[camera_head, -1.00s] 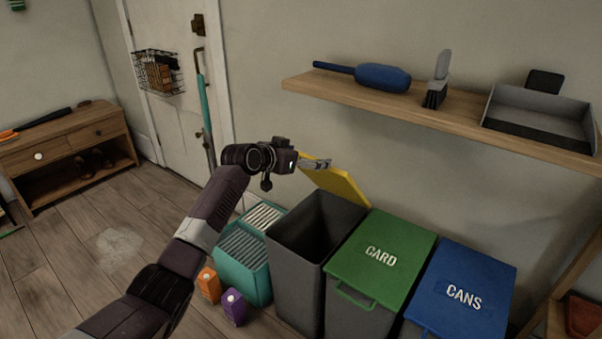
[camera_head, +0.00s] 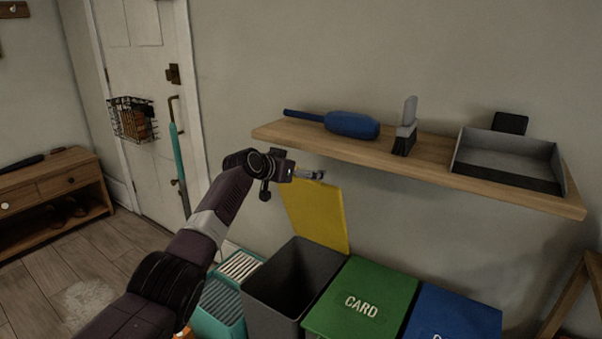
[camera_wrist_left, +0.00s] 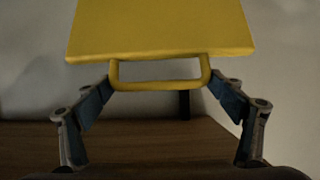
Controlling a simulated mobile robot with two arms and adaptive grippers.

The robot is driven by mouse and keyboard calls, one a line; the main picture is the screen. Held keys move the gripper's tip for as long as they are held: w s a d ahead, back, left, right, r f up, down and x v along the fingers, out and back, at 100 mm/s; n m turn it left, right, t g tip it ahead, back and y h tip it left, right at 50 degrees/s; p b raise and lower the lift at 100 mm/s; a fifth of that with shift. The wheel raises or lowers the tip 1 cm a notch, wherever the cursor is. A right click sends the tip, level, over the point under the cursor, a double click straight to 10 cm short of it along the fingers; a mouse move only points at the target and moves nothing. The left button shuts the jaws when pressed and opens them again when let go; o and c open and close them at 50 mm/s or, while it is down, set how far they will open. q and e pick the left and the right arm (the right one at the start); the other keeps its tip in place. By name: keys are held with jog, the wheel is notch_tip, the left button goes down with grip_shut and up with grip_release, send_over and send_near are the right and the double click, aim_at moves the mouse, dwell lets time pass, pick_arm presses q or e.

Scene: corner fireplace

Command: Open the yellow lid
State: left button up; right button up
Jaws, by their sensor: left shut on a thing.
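The yellow lid (camera_head: 320,220) stands steeply raised at the back of the grey bin (camera_head: 270,300), near the wall. The bin's dark inside shows. My left gripper (camera_head: 318,175) is at the lid's top edge, just below the wall shelf's height. In the left wrist view, the yellow lid (camera_wrist_left: 160,27) fills the top, and its yellow loop handle (camera_wrist_left: 160,86) lies between the two fingers of my left gripper (camera_wrist_left: 161,88). The fingers touch the handle's two sides and are shut on it. My right gripper is not in view.
A green CARD lid (camera_head: 365,300) and a blue lid (camera_head: 455,315) sit to the right, both closed. A wooden shelf (camera_head: 430,170) with a blue duster, brush and dustpan is right of my gripper. A teal crate (camera_head: 220,305) stands left of the bin.

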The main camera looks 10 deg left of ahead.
pick_arm(q)
jog(key=shift+r, duration=0.1)
jog(key=o, duration=1.6)
jog(key=shift+v, duration=5.95)
